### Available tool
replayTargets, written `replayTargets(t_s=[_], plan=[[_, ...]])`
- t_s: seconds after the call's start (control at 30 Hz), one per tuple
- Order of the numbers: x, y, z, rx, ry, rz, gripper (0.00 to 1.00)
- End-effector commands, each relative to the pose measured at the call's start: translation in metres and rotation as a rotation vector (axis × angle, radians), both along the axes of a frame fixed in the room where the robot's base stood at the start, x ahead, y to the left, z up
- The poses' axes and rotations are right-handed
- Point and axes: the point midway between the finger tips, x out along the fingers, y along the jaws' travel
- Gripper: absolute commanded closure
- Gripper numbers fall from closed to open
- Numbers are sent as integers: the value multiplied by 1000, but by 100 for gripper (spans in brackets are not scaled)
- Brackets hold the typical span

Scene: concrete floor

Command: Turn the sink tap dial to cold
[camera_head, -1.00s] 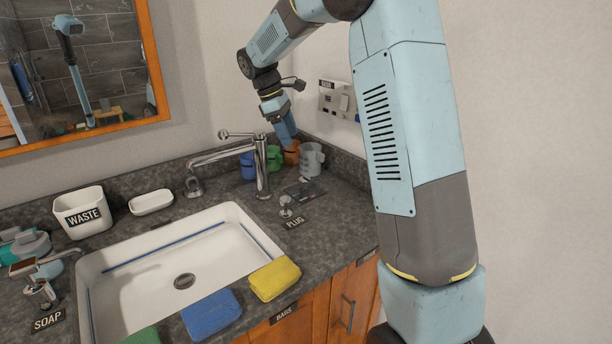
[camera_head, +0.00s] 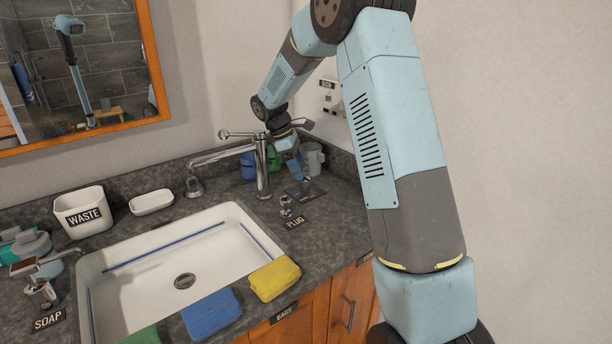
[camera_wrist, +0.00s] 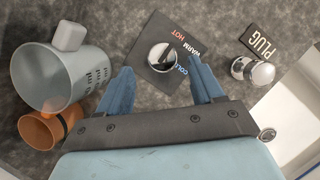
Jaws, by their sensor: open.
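The tap dial (camera_wrist: 162,57) is a round chrome knob on a dark plate (camera_wrist: 158,77) marked HOT, WARM and COLD, set in the counter. In the wrist view it lies ahead of my fingertips, in line with the gap between them. My gripper (camera_wrist: 160,85) is open and empty, its two blue fingers apart. The chrome sink tap (camera_head: 262,167) stands to the left, beside the white sink (camera_head: 240,222).
The chrome plug knob (camera_wrist: 259,71) is close to the right of the dial. A grey mug (camera_wrist: 58,75) and an orange mug (camera_wrist: 42,130) are close at left. Blue and yellow sponges (camera_head: 275,278) lie at the sink's front edge.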

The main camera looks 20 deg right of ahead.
Motion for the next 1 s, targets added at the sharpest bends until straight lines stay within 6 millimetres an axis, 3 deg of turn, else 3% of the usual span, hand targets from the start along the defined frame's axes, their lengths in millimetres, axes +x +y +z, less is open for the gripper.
replayTargets(t_s=[0.23, 0.67, 1.0], plan=[[-5, -11, -27, -1, 1, 0, 34], [-5, -13, -33, 0, 0, -1, 34], [-5, -14, -32, 0, 0, -1, 67]])
